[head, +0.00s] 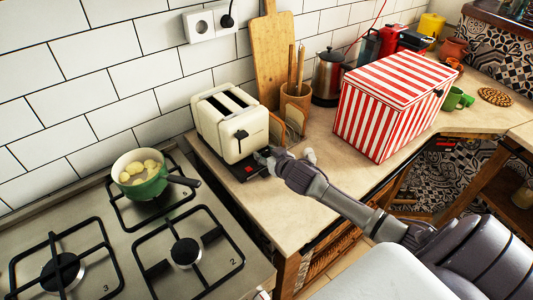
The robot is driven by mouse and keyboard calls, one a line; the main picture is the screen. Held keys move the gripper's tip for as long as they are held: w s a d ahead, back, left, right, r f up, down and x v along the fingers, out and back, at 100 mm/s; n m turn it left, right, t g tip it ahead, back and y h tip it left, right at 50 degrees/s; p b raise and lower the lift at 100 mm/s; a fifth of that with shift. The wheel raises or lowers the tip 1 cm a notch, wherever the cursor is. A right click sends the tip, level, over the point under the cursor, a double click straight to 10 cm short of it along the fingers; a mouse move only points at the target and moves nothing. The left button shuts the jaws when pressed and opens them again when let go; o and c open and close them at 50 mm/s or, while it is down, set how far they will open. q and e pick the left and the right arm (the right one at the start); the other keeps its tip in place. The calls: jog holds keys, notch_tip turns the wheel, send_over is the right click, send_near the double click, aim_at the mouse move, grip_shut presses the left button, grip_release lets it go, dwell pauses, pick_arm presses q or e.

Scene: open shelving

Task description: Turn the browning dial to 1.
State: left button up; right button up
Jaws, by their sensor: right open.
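A cream toaster (231,121) with two slots and a black lever on its front stands on the counter against the tiled wall. The browning dial cannot be made out; my right gripper is at the lower front right of the toaster and may cover it. My right gripper (264,158) is open, with its dark fingers close to the toaster's front face. Whether it touches the toaster cannot be told. My left gripper is not in view.
A stove with a green pot (141,174) is left of the toaster. A wooden board (271,55), a utensil holder (295,103) and a red-striped box (390,105) stand behind and to the right.

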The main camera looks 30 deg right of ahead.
grip_shut()
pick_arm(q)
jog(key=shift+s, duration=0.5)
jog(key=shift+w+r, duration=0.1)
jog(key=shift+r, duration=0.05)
pick_arm(e)
jog(key=shift+d+r, duration=0.1)
jog(key=shift+n+y+p, duration=0.3)
jog(key=shift+y+p, duration=0.05)
jog(key=shift+y, duration=0.05)
jog(key=shift+d+n+y+p, duration=0.15)
jog(key=shift+n+y+p, duration=0.2)
jog(key=shift+n+y, duration=0.45)
jog(key=shift+w+d+n+y, duration=0.1)
jog(key=shift+d+n+y, duration=0.05)
jog(key=shift+n+y, duration=0.9)
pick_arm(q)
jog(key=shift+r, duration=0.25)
pick_arm(e)
jog(key=shift+n+g+y, duration=0.25)
jog(key=shift+g+y, duration=0.05)
jog(key=shift+y, duration=0.25)
pick_arm(q)
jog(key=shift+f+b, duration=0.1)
jog(key=shift+b, duration=0.25)
pick_arm(e)
jog(key=shift+n+y, duration=0.6)
jog(key=shift+y, duration=0.1)
